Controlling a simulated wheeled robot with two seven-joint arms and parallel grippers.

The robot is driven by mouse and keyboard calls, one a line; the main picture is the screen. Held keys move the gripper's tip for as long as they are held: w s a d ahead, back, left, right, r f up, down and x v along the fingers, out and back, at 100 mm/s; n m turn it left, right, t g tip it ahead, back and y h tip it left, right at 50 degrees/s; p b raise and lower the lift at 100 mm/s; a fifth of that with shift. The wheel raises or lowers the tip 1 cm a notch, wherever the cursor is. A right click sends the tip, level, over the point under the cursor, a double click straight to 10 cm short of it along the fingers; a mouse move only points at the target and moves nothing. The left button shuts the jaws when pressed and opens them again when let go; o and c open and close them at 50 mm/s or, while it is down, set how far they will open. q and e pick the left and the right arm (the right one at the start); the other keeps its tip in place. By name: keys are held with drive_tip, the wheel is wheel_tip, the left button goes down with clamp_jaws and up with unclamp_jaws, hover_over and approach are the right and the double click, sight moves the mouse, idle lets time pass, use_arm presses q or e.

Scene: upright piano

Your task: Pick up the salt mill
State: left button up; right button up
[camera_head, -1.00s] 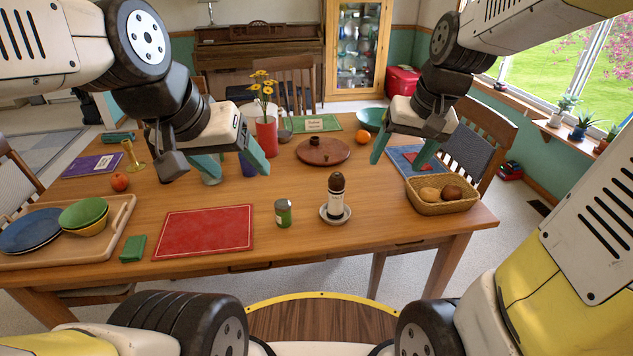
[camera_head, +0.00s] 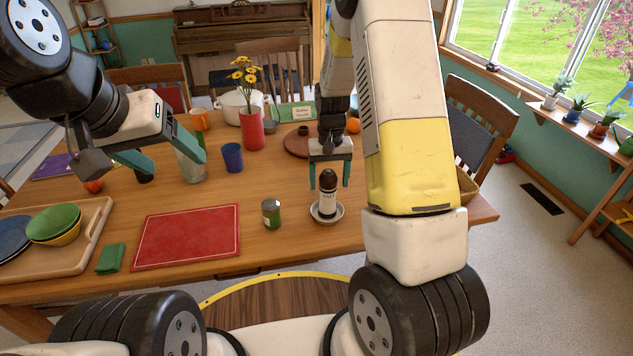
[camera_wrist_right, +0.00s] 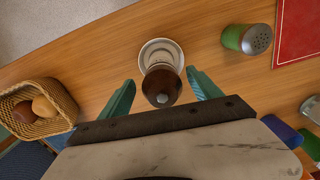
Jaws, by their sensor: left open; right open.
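The salt mill (camera_head: 328,195) has a dark brown top and a white body with a printed label. It stands upright on a small white saucer (camera_head: 341,213) near the table's front edge. My right gripper (camera_head: 329,186) is open above and just behind the mill, its fingers pointing down. In the right wrist view the mill (camera_wrist_right: 161,85) shows between the two teal fingertips (camera_wrist_right: 160,88), with a gap on each side. My left gripper (camera_head: 172,166) is open and empty over the left part of the table, in front of a glass.
A green shaker (camera_head: 271,213) stands left of the mill, beside the red placemat (camera_head: 188,236). A bread basket (camera_wrist_right: 45,112) is on the mill's other side. A red vase (camera_head: 252,128) with yellow flowers and a blue cup (camera_head: 232,157) stand farther back.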

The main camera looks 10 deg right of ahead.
sight(328, 200)
wheel_tip(328, 200, down, 5)
drive_tip(key=shift+w+a+r, duration=0.15)
clamp_jaws()
idle(0.4)
